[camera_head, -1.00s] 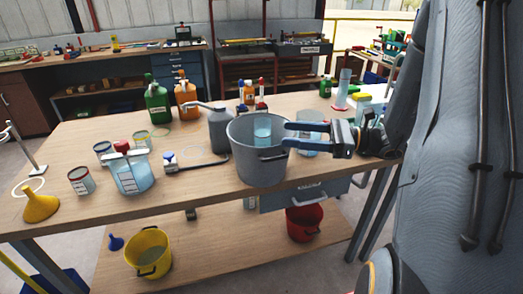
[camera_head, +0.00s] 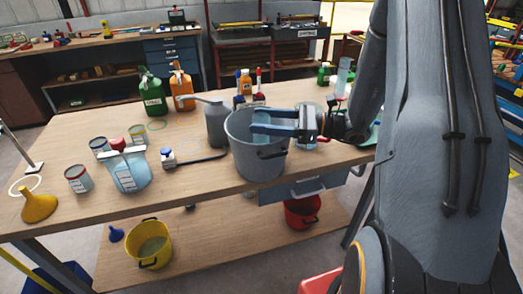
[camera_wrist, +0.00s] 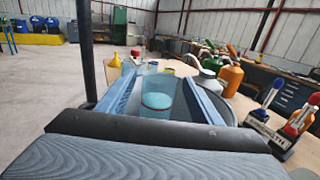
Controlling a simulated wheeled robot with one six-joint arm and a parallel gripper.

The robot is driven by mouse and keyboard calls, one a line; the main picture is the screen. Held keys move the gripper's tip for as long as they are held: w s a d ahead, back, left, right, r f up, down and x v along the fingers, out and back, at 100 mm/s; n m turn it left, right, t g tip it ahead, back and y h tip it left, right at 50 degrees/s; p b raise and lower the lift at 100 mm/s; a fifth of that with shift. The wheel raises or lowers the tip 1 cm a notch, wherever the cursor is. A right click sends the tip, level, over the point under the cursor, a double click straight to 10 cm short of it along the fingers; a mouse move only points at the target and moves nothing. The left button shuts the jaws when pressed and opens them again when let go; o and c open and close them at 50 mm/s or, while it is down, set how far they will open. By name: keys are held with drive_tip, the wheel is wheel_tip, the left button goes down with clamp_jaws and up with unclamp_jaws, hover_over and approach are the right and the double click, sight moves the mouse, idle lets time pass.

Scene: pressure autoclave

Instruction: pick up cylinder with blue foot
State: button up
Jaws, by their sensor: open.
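My gripper (camera_head: 253,121) is open over the grey pot (camera_head: 257,160), with its two blue fingers reaching left across the opening. A clear vessel with bluish liquid (camera_wrist: 157,98) stands in the pot and shows between the fingers in the wrist view; I see no grip on it. Its foot is hidden, so I cannot tell whether it is the cylinder with the blue foot. Another tall clear cylinder (camera_head: 344,76) stands at the table's back right, its lower part hidden by my arm.
A grey can (camera_head: 216,124) stands close left of the pot. A green bottle (camera_head: 153,97), an orange bottle (camera_head: 182,92), a beaker (camera_head: 129,172) and a yellow funnel (camera_head: 39,205) are on the table (camera_head: 190,190).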

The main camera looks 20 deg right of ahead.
drive_tip(key=shift+w+a, duration=0.2)
drive_tip(key=shift+a, duration=0.2)
clamp_jaws()
drive_tip(key=shift+r, duration=0.1)
